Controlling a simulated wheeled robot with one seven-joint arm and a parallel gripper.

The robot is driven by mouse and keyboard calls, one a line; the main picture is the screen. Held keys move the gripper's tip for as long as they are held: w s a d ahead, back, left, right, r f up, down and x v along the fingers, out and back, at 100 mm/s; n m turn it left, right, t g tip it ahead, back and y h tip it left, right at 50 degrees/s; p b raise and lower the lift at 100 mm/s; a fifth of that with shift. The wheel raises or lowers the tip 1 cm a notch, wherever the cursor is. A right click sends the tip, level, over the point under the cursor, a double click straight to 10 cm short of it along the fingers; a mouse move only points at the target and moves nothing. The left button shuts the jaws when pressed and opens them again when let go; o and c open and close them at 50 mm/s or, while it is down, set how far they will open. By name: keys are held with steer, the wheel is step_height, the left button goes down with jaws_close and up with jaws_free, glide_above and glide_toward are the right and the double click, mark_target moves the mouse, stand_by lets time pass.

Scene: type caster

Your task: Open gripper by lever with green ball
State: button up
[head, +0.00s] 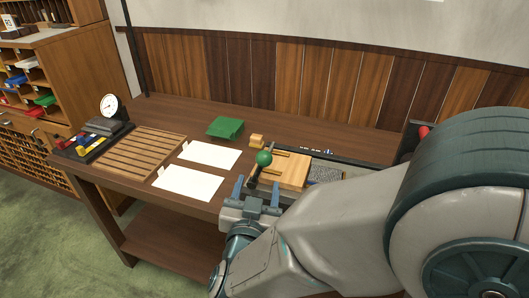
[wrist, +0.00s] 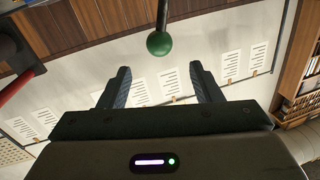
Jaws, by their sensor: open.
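The lever with the green ball (head: 264,158) stands at the front of a wooden-topped device on the table; the ball caps a dark rod. In the wrist view the green ball (wrist: 159,43) hangs at the top centre on its rod, beyond my fingertips and roughly midway between them. My gripper (head: 255,190) is open and empty, with its blue fingers just in front of the lever. In the wrist view my gripper (wrist: 160,80) shows both fingers spread apart, touching nothing. Part of the device is hidden behind my arm.
The table (head: 330,140) also holds two white sheets (head: 190,182), a green cloth (head: 225,127), a slatted wooden board (head: 128,153) and a dark tray with a round dial (head: 109,105). A red handle (head: 423,131) stands at the right, close to my arm.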

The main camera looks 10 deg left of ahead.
mark_target(265, 153)
steer(key=w, duration=0.4)
steer(key=w+a+p, duration=0.1)
steer(key=w, duration=0.3)
steer(key=w+p, duration=0.1)
steer(key=w, duration=0.3)
steer(key=shift+w+a, duration=0.1)
steer(key=shift+a, duration=0.05)
jaws_close()
